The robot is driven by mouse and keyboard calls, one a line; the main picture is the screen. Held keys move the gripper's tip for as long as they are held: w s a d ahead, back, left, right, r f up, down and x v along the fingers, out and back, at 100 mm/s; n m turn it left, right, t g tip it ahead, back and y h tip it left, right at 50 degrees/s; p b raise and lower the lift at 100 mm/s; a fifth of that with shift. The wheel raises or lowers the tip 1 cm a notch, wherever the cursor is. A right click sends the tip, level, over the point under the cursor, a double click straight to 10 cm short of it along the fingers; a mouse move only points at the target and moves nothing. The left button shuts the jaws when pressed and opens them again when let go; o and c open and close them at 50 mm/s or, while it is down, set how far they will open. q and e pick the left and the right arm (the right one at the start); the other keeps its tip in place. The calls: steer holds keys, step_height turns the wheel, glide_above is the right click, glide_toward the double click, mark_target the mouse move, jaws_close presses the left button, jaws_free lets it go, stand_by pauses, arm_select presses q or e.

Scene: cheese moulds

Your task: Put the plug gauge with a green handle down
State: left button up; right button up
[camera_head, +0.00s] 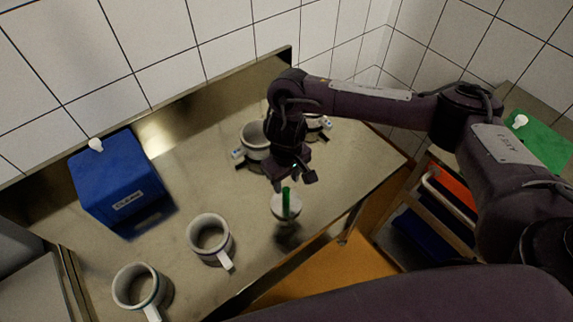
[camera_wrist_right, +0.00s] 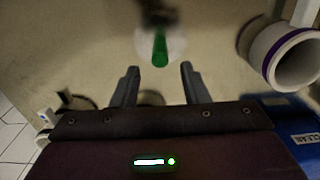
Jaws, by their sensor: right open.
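The plug gauge has a green handle (camera_head: 286,199) and a pale round body (camera_head: 287,210). It stands upright on the metal table near its front edge, and no finger touches it as far as I can see. My right gripper (camera_head: 290,181) is just above and behind it, with its jaws apart. In the right wrist view the green handle (camera_wrist_right: 160,48) lies beyond the gap between the two open fingertips (camera_wrist_right: 160,68). My left gripper is not in view.
A blue box (camera_head: 110,180) labelled CLEAN stands at the left. White moulds stand at the front left (camera_head: 208,238) (camera_head: 140,288) and behind my right gripper (camera_head: 253,138). The metal table (camera_head: 190,180) is clear in the middle. A tiled wall is behind it.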

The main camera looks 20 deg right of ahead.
steer(key=shift+r, duration=2.4)
